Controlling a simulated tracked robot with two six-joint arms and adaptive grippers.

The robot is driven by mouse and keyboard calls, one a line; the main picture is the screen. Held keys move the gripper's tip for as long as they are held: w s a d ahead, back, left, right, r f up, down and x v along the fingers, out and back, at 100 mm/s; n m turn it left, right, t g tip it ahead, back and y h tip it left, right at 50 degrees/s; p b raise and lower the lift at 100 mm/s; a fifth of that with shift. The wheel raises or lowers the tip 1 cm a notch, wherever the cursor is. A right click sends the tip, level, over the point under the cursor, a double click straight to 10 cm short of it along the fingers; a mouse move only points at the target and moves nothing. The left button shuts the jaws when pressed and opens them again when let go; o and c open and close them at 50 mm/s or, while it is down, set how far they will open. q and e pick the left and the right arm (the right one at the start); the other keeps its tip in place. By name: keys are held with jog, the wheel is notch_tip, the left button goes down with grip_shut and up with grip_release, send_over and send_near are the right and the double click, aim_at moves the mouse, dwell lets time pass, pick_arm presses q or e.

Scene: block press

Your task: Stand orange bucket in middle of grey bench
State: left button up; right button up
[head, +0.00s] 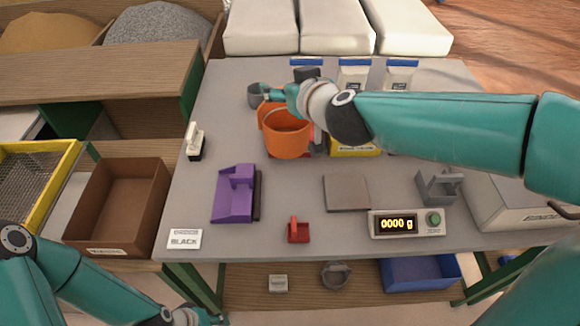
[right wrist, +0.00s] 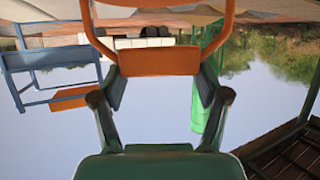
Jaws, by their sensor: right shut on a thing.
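The orange bucket (head: 287,140) is upright over the back middle part of the grey bench (head: 290,190). I cannot tell whether its base touches the bench. My right gripper (head: 275,95) is at the top of the bucket, shut on its orange handle. In the right wrist view the two fingers of this gripper (right wrist: 158,85) close on the sides of the handle's orange grip (right wrist: 158,62). My left gripper (head: 200,318) shows only partly at the bottom edge, away from the bench top, and its jaws are not clear.
Near the bucket are a purple tool (head: 235,195), a grey plate (head: 346,192), a red scoop (head: 298,231) and a scale (head: 407,223). A grey cup (head: 256,95) and several bags (head: 354,75) stand behind. The bench's front centre-left has bare room.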

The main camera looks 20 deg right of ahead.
aim_at(291, 138)
jog(key=f+b, duration=0.3)
jog(key=f, duration=0.1)
jog(key=f+b, duration=0.3)
jog(key=f, duration=0.2)
jog(key=f+b, duration=0.3)
jog(key=f, duration=0.2)
jog(key=shift+s+d, duration=0.15)
jog(key=shift+d, duration=0.25)
notch_tip(291, 138, down, 5)
jog(key=b, duration=0.3)
jog(key=o, duration=1.6)
jog(key=shift+f, duration=0.1)
jog(key=shift+o, duration=0.2)
